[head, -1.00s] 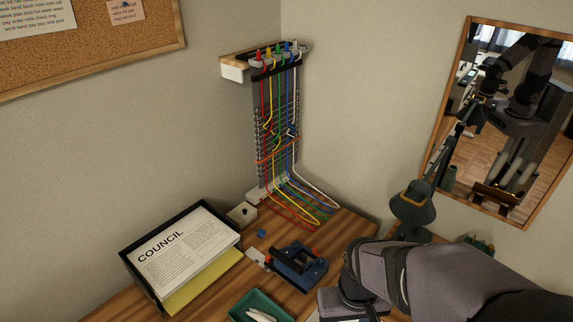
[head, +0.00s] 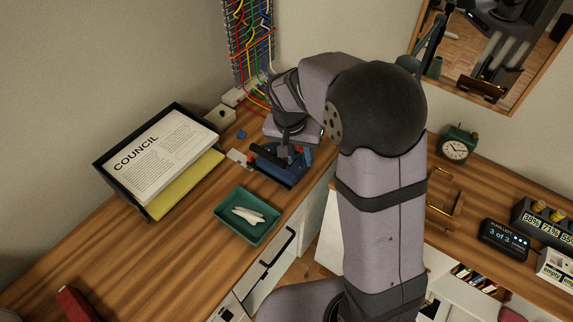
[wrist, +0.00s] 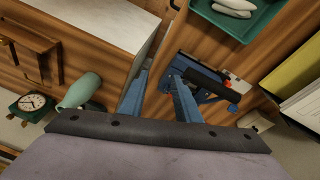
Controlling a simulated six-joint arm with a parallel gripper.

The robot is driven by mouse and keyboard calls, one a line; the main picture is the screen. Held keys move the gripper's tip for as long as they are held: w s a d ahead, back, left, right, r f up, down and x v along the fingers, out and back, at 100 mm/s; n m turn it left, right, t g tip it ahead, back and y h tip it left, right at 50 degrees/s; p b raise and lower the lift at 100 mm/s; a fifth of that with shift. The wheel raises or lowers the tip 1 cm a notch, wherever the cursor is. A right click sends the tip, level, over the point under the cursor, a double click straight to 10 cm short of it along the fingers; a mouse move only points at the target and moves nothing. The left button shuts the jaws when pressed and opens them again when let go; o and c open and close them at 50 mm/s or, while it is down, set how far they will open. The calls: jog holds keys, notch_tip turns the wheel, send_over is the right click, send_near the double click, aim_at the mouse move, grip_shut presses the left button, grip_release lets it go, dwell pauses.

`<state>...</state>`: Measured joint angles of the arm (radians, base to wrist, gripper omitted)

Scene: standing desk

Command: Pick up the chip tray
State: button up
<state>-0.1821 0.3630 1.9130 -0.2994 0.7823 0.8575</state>
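No part is plainly marked as the chip tray. A blue desk device with a black bar and red parts, perhaps a hole punch (head: 283,172), sits on the desk. It also shows in the wrist view (wrist: 207,88). A pale flat piece (head: 238,157) juts from its left side and may belong to it. A green tray (head: 228,221) holding white pieces lies in front; its rim shows in the wrist view (wrist: 245,35). My gripper (head: 285,155) is above the blue device and partly hides it. In the wrist view its two fingers (wrist: 160,70) are apart with nothing visibly between them.
A black paper tray (head: 103,167) with papers is at left. A small blue block (head: 241,134) and a beige box (head: 219,117) lie behind the device. A green clock (head: 456,146) stands right. The desk at front left is mostly clear.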

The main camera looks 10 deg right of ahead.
jog(key=w+a+f+m+t+h+b, duration=0.1)
jog(key=w+a+f+m+t+b, duration=0.25)
jog(key=w, duration=0.75)
jog(key=shift+g, duration=0.95)
jog(key=shift+s+a+f+p+x, duration=0.15)
jog(key=shift+p+x, duration=0.5)
jog(key=shift+x, duration=0.75)
jog(key=shift+s+a+f+p+x, duration=0.15)
jog(key=shift+p+x, duration=0.45)
jog(key=shift+x, duration=0.85)
jog(key=shift+s+a+p+x, duration=0.2)
jog(key=shift+p+x, duration=0.45)
jog(key=shift+x, duration=0.75)
grip_shut()
